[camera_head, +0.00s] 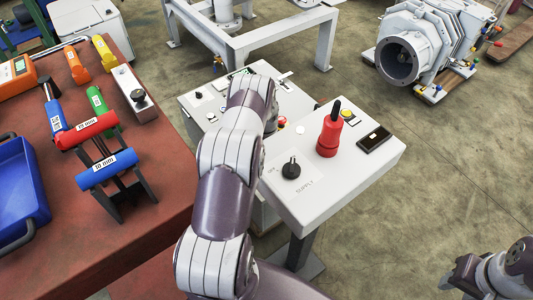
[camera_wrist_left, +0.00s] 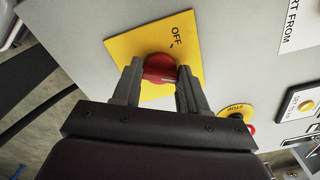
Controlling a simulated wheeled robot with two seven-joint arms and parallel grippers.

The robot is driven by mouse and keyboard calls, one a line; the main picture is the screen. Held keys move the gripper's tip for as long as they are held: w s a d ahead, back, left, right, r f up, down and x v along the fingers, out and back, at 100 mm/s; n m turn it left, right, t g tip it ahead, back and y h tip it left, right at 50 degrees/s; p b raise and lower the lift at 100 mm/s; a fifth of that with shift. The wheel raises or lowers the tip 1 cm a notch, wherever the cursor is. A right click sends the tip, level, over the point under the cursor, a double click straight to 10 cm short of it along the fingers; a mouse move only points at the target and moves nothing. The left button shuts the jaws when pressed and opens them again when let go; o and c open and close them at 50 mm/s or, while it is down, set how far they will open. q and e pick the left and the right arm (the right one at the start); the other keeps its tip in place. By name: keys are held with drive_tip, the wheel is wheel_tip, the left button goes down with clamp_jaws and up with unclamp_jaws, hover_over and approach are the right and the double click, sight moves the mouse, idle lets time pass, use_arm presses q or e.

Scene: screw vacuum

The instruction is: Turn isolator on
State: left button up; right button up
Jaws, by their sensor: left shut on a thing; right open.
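The isolator is a red rotary handle (camera_wrist_left: 160,66) on a yellow plate (camera_wrist_left: 182,28) with OFF printed on it, on a grey panel in the left wrist view. My left gripper (camera_wrist_left: 160,72) has its two fingers on either side of the red handle and is shut on it. In the head view my left arm covers this gripper and the isolator. My right gripper (camera_head: 462,274) is open and empty at the lower right, apart from the consoles.
A white console (camera_head: 372,165) with a red joystick (camera_head: 330,132) and a black SUPPLY knob (camera_head: 291,168) stands beside my left arm. A red table (camera_head: 90,240) with tools is left. In the wrist view, a STOP button (camera_wrist_left: 236,112) sits right of the handle.

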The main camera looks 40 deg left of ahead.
use_arm(q)
drive_tip(key=shift+m, duration=1.5)
drive_tip(key=o, duration=1.1)
drive_tip(key=shift+c, duration=0.2)
wheel_tip(320, 180, up, 13)
drive_tip(key=p, duration=0.2)
drive_tip(key=shift+f, duration=0.15)
drive_tip(key=shift+p, duration=0.3)
